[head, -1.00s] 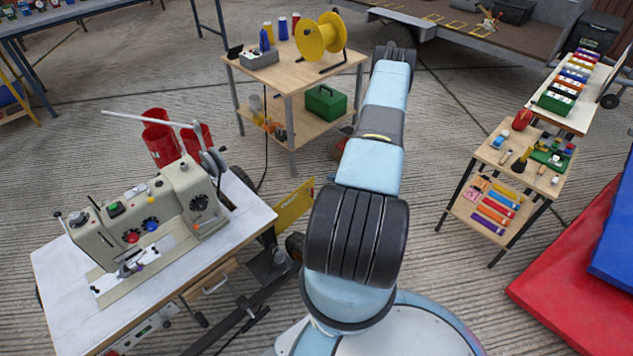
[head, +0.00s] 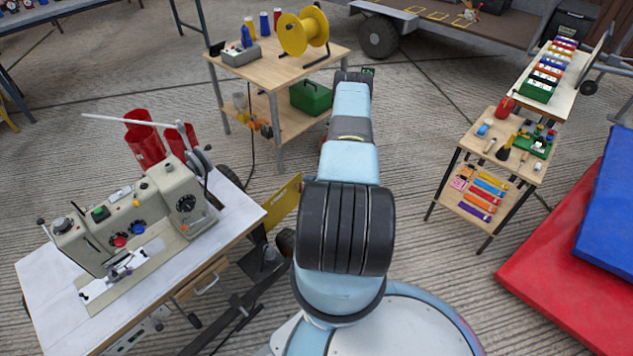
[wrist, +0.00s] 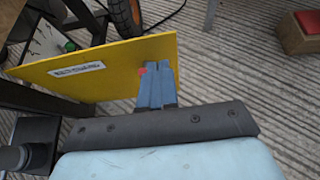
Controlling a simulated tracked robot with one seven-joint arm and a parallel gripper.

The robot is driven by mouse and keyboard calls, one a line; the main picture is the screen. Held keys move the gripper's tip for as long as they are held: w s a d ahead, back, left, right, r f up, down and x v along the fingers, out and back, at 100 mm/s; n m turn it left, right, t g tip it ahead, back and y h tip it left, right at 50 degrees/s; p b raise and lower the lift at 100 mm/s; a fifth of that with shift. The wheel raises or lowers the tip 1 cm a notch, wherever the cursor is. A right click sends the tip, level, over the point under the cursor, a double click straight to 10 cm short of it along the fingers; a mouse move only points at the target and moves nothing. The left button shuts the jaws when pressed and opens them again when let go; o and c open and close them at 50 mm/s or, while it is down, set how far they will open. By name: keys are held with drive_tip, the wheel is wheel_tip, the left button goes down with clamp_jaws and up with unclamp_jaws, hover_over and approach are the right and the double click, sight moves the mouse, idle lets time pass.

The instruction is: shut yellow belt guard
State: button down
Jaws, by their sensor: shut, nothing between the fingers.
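The yellow belt guard (head: 284,203) is a flat panel at the right end of the sewing machine table, standing out at an angle from it. In the wrist view the guard (wrist: 100,68) fills the upper left, with a small label and a red mark near its right end. My gripper (wrist: 156,68) is shut and empty, its blue-grey fingers in front of the guard's right end, overlapping the red mark. I cannot tell whether they touch it. My arm hides the gripper in the head view.
The sewing machine (head: 135,220) stands on a white-topped table (head: 45,275) at left. A wooden cart (head: 235,75) with a yellow reel stands behind. A tool stand (head: 475,150) and red mat (head: 560,275) are at right. Grooved floor lies open between.

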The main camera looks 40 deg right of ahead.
sight(299, 176)
drive_tip(key=shift+w+a+r, duration=0.1)
drive_tip(key=shift+w+a, duration=0.05)
drive_tip(key=shift+w, duration=0.65)
drive_tip(key=shift+w+a, duration=0.15)
drive_tip(key=shift+w, duration=0.65)
